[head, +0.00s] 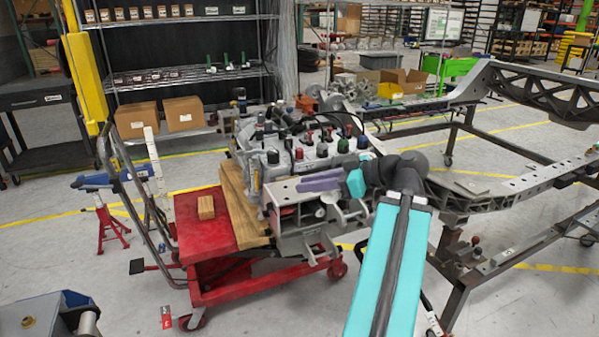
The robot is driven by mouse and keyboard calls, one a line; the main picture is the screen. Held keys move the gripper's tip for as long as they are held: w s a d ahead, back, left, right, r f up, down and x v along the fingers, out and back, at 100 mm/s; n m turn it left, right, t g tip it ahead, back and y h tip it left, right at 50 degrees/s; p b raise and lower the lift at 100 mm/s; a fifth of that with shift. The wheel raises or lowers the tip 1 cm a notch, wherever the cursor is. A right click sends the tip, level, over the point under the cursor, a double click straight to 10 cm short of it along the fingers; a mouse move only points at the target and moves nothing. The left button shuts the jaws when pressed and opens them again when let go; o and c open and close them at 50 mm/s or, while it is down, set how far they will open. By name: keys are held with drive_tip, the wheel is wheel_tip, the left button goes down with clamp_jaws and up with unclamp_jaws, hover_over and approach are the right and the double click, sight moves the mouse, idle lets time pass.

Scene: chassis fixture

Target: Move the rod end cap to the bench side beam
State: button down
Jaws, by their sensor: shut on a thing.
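My gripper (309,182) has purple fingers and reaches left from the cyan and black arm. It is over the front end of the engine assembly, close to a grey metal bracket. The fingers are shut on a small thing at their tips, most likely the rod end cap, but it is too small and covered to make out. I cannot tell whether it touches the bracket. The bench side beam seems to be the long grey beam (490,203) of the chassis bench, right of my arm and apart from the gripper.
The engine assembly (300,150) stands on a red cart (205,232) with a wooden block (205,207) on its top. Caps and bottles crowd the engine's top. A red jack stand (108,225) is at left.

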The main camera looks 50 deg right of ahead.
drive_tip(key=shift+w+d+r+p, duration=0.15)
drive_tip(key=shift+w+p, duration=0.25)
drive_tip(key=shift+p, duration=0.75)
drive_tip(key=shift+w+d+f+p, duration=0.15)
drive_tip(key=shift+w+p, duration=0.3)
drive_tip(key=shift+p, duration=0.7)
drive_tip(key=shift+w+d+r+p, duration=0.1)
drive_tip(key=shift+w+d+p, duration=0.25)
drive_tip(key=shift+p, duration=0.8)
drive_tip(key=shift+w+p, duration=0.2)
drive_tip(key=shift+p, duration=0.5)
drive_tip(key=w+p, duration=0.1)
drive_tip(key=p, duration=0.7)
drive_tip(key=shift+w+d+f+p, duration=0.2)
drive_tip(key=shift+w+p, duration=0.15)
drive_tip(key=p, duration=0.1)
hover_over(288, 184)
drive_tip(key=shift+d+f, duration=0.15)
drive_tip(key=shift+f, duration=0.5)
drive_tip(key=shift+f, duration=0.1)
drive_tip(key=shift+f+p, duration=0.3)
drive_tip(key=shift+f, duration=1.35)
drive_tip(key=shift+f, duration=0.1)
